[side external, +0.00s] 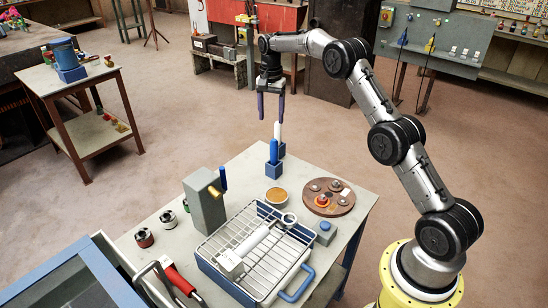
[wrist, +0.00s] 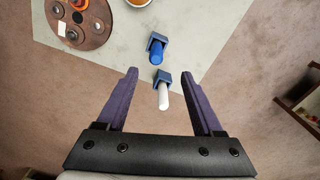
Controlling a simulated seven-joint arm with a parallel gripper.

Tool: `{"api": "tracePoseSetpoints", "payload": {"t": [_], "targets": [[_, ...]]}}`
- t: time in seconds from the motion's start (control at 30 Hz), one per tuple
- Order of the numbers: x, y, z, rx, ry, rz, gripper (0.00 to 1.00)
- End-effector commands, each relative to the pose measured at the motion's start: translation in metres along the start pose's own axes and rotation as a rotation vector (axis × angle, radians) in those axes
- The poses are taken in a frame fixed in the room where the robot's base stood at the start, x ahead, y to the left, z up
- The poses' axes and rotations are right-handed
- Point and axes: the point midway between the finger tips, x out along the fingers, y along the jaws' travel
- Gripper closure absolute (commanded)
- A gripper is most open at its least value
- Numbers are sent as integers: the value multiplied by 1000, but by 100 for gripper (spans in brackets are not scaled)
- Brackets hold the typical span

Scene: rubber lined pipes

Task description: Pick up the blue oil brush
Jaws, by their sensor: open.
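The blue oil brush (side external: 273,152) stands upright in a small blue holder (side external: 275,170) near the far corner of the table. It also shows in the wrist view (wrist: 156,54), beyond a white brush. The white brush (side external: 277,131) stands in its own blue holder just behind it, and in the wrist view (wrist: 163,98) it is the nearer one, between my fingers. My gripper (side external: 271,119) is open and empty, pointing down above the table's far corner, close to the white brush's top. In the wrist view its two purple fingers (wrist: 163,72) spread to either side of the white brush.
A round brown plate (side external: 328,197) with small parts and an orange-filled bowl (side external: 276,196) are near the holders. A wire rack in a blue tray (side external: 206,262) and a grey block (side external: 205,204) with a blue handle stand nearer the front. Space beyond the table's far corner is clear.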

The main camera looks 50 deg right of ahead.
Motion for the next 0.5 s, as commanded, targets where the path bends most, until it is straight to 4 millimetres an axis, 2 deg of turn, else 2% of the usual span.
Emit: {"api": "tracePoseSetpoints", "payload": {"t": [0.4,0.5], "targets": [[69,4,-2,5,-4,6,32],[80,4,-3,5,-3,4,32]]}}
